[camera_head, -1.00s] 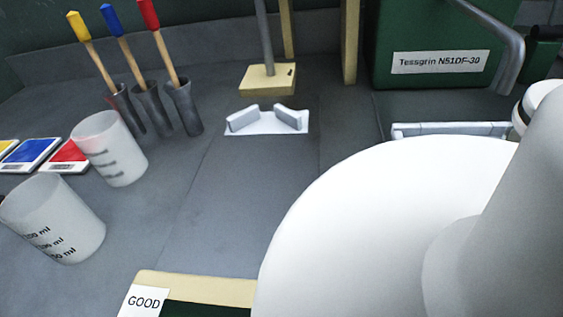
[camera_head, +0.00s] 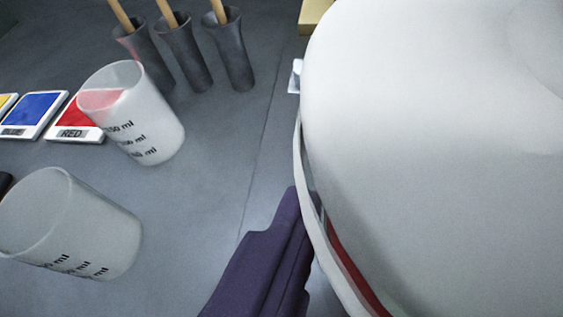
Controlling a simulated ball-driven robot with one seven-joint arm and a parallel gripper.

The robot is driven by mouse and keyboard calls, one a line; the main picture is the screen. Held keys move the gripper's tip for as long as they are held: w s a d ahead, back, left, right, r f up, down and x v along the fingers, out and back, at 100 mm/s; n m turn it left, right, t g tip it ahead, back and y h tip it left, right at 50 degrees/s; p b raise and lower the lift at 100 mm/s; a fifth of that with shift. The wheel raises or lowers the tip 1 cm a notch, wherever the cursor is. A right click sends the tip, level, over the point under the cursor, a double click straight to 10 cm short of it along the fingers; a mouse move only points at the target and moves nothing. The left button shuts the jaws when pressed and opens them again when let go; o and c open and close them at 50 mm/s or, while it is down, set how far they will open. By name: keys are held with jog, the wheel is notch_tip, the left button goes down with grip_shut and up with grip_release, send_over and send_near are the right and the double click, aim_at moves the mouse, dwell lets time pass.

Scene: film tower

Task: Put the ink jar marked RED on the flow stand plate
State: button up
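A purple finger of my gripper (camera_head: 272,260) rises from the bottom of the view, beside a large white rounded body (camera_head: 430,110) that fills the right side. A pale rim and a red strip (camera_head: 350,270) show along that body's lower left edge. I cannot tell whether this is a jar or part of my arm. The other finger and the grip are hidden. No jar lettered RED can be read; the word RED is on a small red-topped flat tray (camera_head: 75,133) at the left. Only a white corner (camera_head: 295,76) and a yellowish block edge (camera_head: 314,17) show behind the white body.
Two translucent beakers stand at the left: a far one (camera_head: 150,125) with pink showing inside and a near one (camera_head: 80,235). Three dark holders (camera_head: 187,62) with wooden handles stand behind. A blue-topped tray (camera_head: 33,114) lies left. Grey bench is clear at centre.

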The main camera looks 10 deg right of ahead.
aim_at(328, 283)
jog(key=w, duration=0.3)
jog(key=shift+w+a, duration=0.25)
jog(key=shift+a, duration=0.1)
jog(key=shift+w+f+b, duration=0.1)
jog(key=shift+f+b, duration=1)
jog(key=shift+f, duration=0.7)
jog(key=shift+f, duration=0.15)
jog(key=o, duration=1.3)
jog(key=shift+o, duration=0.2)
jog(key=shift+a+r, duration=0.1)
jog(key=shift+r, duration=0.15)
jog(key=p+v, duration=0.4)
jog(key=v, duration=0.8)
jog(key=shift+f, duration=0.15)
